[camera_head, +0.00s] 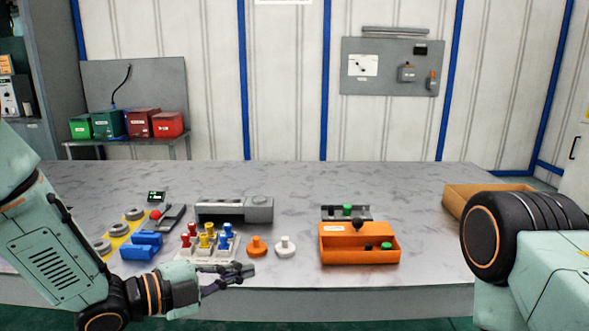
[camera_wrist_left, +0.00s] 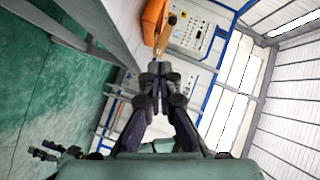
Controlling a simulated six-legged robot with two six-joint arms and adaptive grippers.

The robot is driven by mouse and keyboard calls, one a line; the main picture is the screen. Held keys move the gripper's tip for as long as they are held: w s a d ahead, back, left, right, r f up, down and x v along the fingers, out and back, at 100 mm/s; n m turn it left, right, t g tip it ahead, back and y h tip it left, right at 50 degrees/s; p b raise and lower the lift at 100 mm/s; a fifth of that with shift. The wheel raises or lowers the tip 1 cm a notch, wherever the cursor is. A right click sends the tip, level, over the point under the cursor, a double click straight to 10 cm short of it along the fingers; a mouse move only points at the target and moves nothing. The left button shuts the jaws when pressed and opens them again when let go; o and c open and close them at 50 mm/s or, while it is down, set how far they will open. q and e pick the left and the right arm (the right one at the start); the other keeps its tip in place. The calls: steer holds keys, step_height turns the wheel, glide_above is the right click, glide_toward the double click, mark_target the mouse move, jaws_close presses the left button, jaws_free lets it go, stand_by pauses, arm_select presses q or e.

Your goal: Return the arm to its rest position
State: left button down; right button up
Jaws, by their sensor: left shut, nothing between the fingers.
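My left arm comes in from the left in the head view. Its gripper (camera_head: 238,275) is at the table's front edge, in front of the white tray of coloured parts, with its fingers pointing right. It is shut and empty. In the left wrist view the gripper (camera_wrist_left: 159,75) shows with its fingertips together and nothing between them. My right arm shows at the right of the head view as a black-and-orange joint and a pale green link. The right gripper is out of view.
The table (camera_head: 300,274) holds a white tray with red, yellow and blue parts (camera_head: 205,250), blue blocks (camera_head: 141,246), an orange knob (camera_head: 257,247), a white knob (camera_head: 285,247), an orange bin (camera_head: 345,257), a grey block (camera_head: 234,210) and a cardboard box (camera_head: 458,201). The table's middle front is clear.

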arm_select(q)
steer(key=s+a+f+n+g+y, duration=0.1)
steer(key=s+a+f+n+y, duration=0.35)
steer(key=f+n, duration=0.55)
steer(key=s+a+f+n+g+y, duration=0.25)
steer(key=s+f+n+y, duration=0.3)
steer(key=f+n, duration=0.45)
steer(key=s+a+f+n+g+y, duration=0.1)
steer(key=s+f+g, duration=0.1)
steer(key=s, duration=0.6)
steer(key=s+a+f+n+g+y, duration=0.1)
steer(key=s+f, duration=0.3)
steer(key=s, duration=0.4)
steer(key=s+a+f+n+g, duration=0.3)
steer(key=s, duration=0.5)
steer(key=shift+s+f+y, duration=0.25)
steer(key=shift+y, duration=0.15)
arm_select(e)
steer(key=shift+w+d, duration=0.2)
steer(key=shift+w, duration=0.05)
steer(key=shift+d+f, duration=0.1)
